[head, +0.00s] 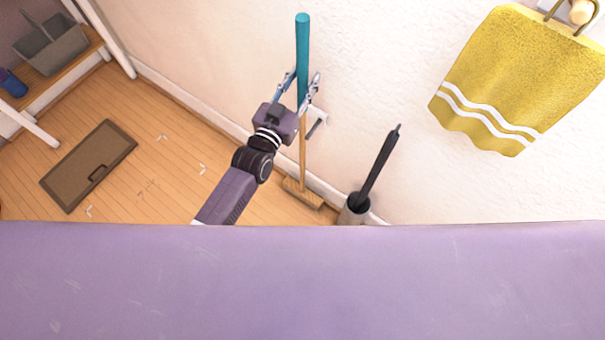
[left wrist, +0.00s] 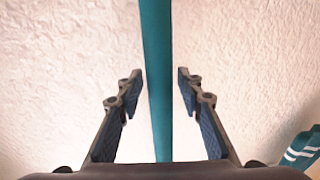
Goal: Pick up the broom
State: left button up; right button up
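The broom stands upright against the white wall, with a teal upper handle (head: 302,50), a wooden lower stick and a tan head (head: 303,193) on the floor. My left gripper (head: 300,82) is open around the teal handle. In the left wrist view the teal handle (left wrist: 156,70) runs between the two fingers (left wrist: 158,90), with a gap on each side; neither finger visibly touches it. The gripper hides part of the stick in the head view. My right gripper is in neither view.
A dark-handled brush in a grey holder (head: 354,211) stands right of the broom head. A yellow towel (head: 520,80) hangs at the upper right. A bench with a grey caddy (head: 52,45) stands upper left.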

pick_arm(q)
jog(key=c, duration=0.7)
jog(key=shift+r, duration=0.15)
grip_shut()
